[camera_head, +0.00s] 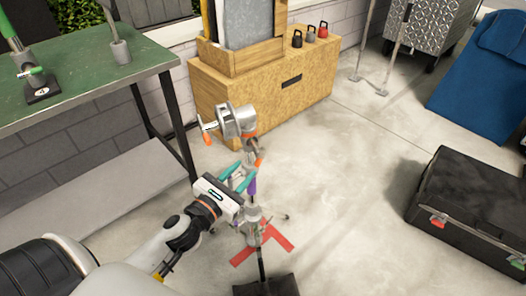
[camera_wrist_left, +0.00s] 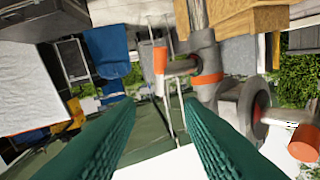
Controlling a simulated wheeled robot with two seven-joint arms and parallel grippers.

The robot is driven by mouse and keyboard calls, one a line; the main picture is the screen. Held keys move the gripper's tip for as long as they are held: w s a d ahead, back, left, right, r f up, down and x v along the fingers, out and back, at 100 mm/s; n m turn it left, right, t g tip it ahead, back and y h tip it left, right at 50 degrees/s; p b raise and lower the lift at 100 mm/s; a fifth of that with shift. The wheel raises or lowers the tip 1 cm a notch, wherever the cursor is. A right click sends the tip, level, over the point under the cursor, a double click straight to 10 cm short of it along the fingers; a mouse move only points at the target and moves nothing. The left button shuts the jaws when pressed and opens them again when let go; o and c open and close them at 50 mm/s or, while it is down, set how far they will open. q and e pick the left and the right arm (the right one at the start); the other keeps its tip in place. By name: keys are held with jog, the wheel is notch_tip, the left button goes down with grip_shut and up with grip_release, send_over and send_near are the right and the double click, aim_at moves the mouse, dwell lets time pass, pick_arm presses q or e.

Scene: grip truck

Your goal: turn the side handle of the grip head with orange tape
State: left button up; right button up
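A grey metal grip head (camera_head: 236,121) sits on top of an upright stand (camera_head: 252,186), with orange tape around its neck. The orange tape band (camera_wrist_left: 207,79) also shows in the left wrist view. A side handle with an orange end (camera_wrist_left: 160,60) sticks out from the neck toward the left there, ahead of the fingers. A second orange-ended handle (camera_wrist_left: 303,143) is at the lower right. My left gripper (camera_head: 246,172) has teal fingers spread apart beside the stand, below the grip head. Nothing shows between its fingertips (camera_wrist_left: 159,101). My right gripper is out of view.
The stand is over red floor tape (camera_head: 276,236). A green worktable (camera_head: 85,72) stands at left, and a wooden cabinet (camera_head: 310,92) with small weights stands behind. A black case (camera_head: 470,205) lies at right. Floor between the stand and case is clear.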

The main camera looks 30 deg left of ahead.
aim_at(261, 153)
pick_arm(q)
jog(key=w, duration=0.8)
jog(key=shift+w+d, duration=0.2)
jog(key=shift+d, duration=0.2)
jog(key=shift+w+d, duration=0.1)
jog(key=shift+w, duration=0.6)
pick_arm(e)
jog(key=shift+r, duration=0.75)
pick_arm(q)
grip_shut()
